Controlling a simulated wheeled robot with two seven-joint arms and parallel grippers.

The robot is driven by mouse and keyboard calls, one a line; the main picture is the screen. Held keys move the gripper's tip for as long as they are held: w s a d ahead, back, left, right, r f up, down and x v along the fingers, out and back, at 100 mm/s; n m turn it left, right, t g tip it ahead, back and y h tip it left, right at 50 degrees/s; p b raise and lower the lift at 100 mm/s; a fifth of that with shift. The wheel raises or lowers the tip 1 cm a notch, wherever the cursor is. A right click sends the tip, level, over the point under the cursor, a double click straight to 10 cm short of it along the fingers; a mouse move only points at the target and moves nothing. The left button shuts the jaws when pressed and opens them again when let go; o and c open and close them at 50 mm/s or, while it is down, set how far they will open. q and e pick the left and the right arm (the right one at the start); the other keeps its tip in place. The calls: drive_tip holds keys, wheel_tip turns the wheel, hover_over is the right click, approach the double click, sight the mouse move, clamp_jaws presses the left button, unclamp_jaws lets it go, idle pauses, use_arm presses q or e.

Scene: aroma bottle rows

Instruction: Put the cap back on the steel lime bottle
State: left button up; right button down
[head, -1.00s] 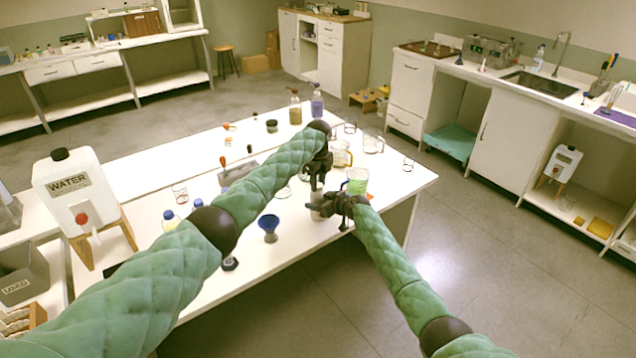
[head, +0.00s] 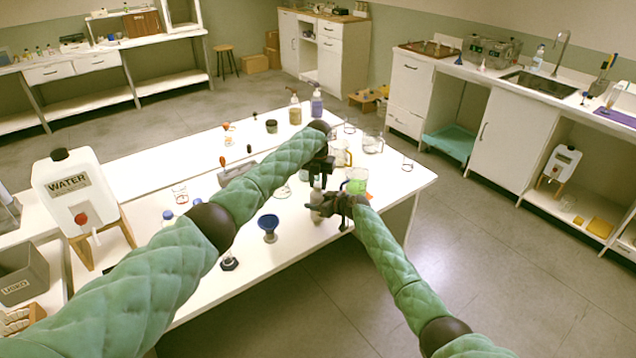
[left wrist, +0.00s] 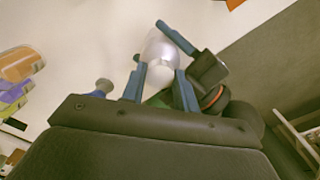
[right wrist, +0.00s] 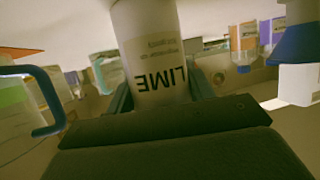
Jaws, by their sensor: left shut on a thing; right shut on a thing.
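The steel lime bottle (right wrist: 158,50) stands between the fingers of my right gripper (right wrist: 160,95), and its LIME label reads upside down in the right wrist view. In the head view the bottle (head: 316,214) is partly hidden by my right gripper (head: 328,204), which is shut on it. My left gripper (head: 318,184) is directly above the bottle. In the left wrist view, my left gripper (left wrist: 160,80) is shut on a small pale piece, seemingly the cap (left wrist: 157,77), with the silvery bottle (left wrist: 165,48) just beyond. Whether cap and bottle touch is unclear.
A beaker with green liquid (head: 357,181) stands close beside the right gripper. More glassware and bottles stand farther back, and the table's front edge is near.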

use_arm(q)
drive_tip(key=shift+r, duration=0.1)
drive_tip(key=o, duration=0.9)
drive_tip(key=shift+o, duration=0.2)
drive_tip(key=shift+r, duration=2.2)
drive_tip(key=shift+c, duration=0.2)
